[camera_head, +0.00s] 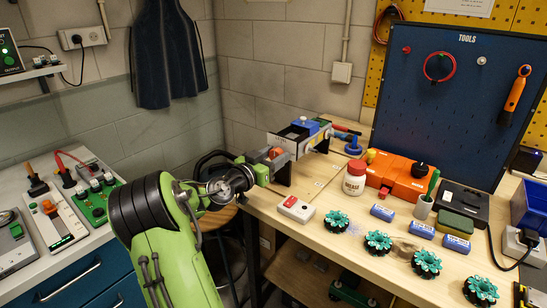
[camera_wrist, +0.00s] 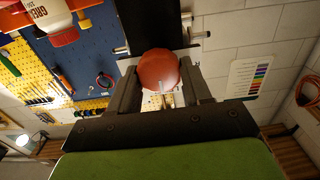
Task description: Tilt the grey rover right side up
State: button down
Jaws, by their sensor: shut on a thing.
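My gripper (camera_head: 268,158) is at the bench's left end, with its jaws around a red rounded knob (camera_head: 276,153). In the wrist view my gripper (camera_wrist: 160,92) has one finger on each side of the knob (camera_wrist: 158,70). A grey and dark body (camera_head: 297,143), seemingly the rover, stands just beyond the jaws, partly hidden by them. In the wrist view a dark flat panel (camera_wrist: 152,22) with short metal stubs at its sides adjoins the knob. I cannot tell exactly how far the body is tilted.
A white jar (camera_head: 355,180), an orange case (camera_head: 396,176) and a white box with a red button (camera_head: 296,209) stand close by. Several teal wheels (camera_head: 378,242) and blue blocks (camera_head: 382,212) lie on the bench front. A blue-handled tool (camera_head: 354,144) is behind the gripper.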

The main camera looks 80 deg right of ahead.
jog(key=shift+n, duration=0.3)
jog(key=n, duration=0.3)
jog(key=shift+w+n+p, duration=0.1)
jog(key=shift+n+p, duration=0.2)
jog(key=shift+p, duration=0.1)
jog(key=n+p, duration=0.2)
jog(key=n, duration=0.2)
jog(key=shift+w+n, duration=0.1)
jog(key=shift+n, duration=0.2)
jog(key=n+p, duration=0.2)
jog(key=n, duration=0.2)
jog(key=shift+p, duration=0.35)
jog(key=n+p, duration=0.3)
jog(key=n, duration=0.1)
jog(key=shift+f, duration=0.2)
jog(key=shift+n, duration=0.5)
jog(key=c, duration=0.5)
grip_release()
